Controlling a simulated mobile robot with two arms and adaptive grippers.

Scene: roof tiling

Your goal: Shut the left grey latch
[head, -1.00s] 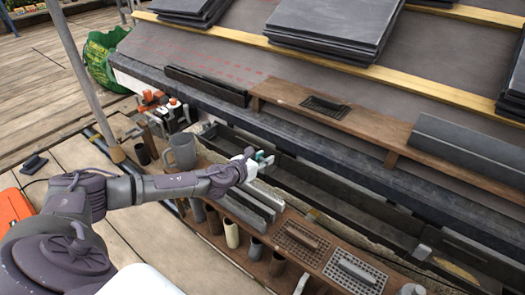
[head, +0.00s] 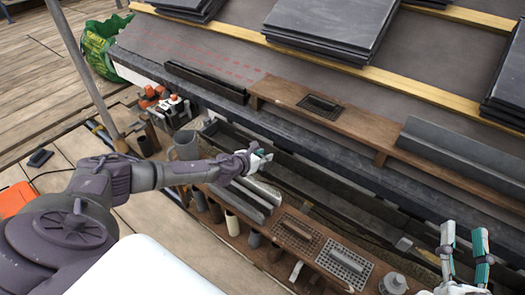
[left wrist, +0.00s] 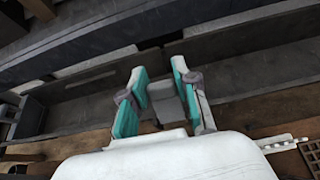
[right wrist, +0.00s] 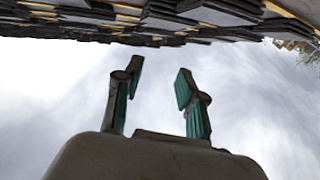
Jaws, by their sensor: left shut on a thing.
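My left gripper (head: 258,160) is at the long dark gutter (head: 330,192) below the roof edge. In the left wrist view its teal-padded fingers (left wrist: 158,92) are shut on a small grey block, the left grey latch (left wrist: 167,103), at the gutter's near side. The fingers hide part of the latch, and its exact angle is hard to tell. Another small grey piece (head: 403,243) sits further right along the gutter. My right gripper (head: 463,248) is open and empty at the lower right; its spread fingers also show in the right wrist view (right wrist: 157,92).
A wooden shelf (head: 225,205) in front of the gutter carries grey strips, grates (head: 345,266), tubes and a grey mug (head: 186,147). A brown plank (head: 350,122) and stacked slates (head: 325,30) lie on the roof above. A pole (head: 80,70) stands at left.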

